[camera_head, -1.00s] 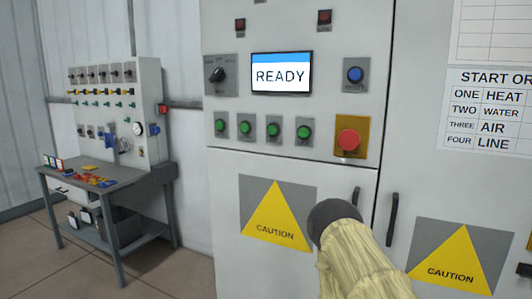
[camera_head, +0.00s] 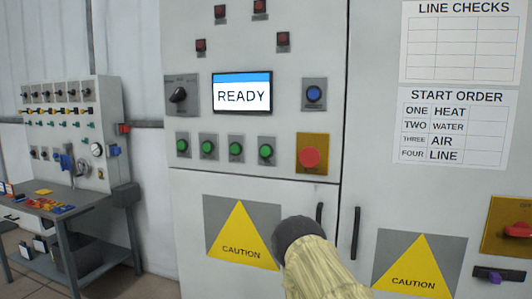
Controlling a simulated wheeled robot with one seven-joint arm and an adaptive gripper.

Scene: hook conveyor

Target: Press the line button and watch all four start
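A row of green buttons, with the rightmost one (camera_head: 266,152) beside the red mushroom button, sits on the light grey control cabinet (camera_head: 300,185). None of the green buttons has a readable label. Above them a screen (camera_head: 243,94) reads READY. The red indicator lamps above the screen look dark. The start order sheet (camera_head: 451,128) on the right lists ONE HEAT, TWO WATER, THREE AIR, FOUR LINE. My arm, in a pale yellow sleeve with a dark end, rises at the bottom in front of the cabinet, below the buttons. My gripper's fingers cannot be made out.
A red mushroom button (camera_head: 310,158) on a yellow plate is right of the green row. A blue button (camera_head: 314,93) and a black rotary switch (camera_head: 178,96) flank the screen. A workbench (camera_head: 85,206) stands left. A red switch (camera_head: 518,230) is far right.

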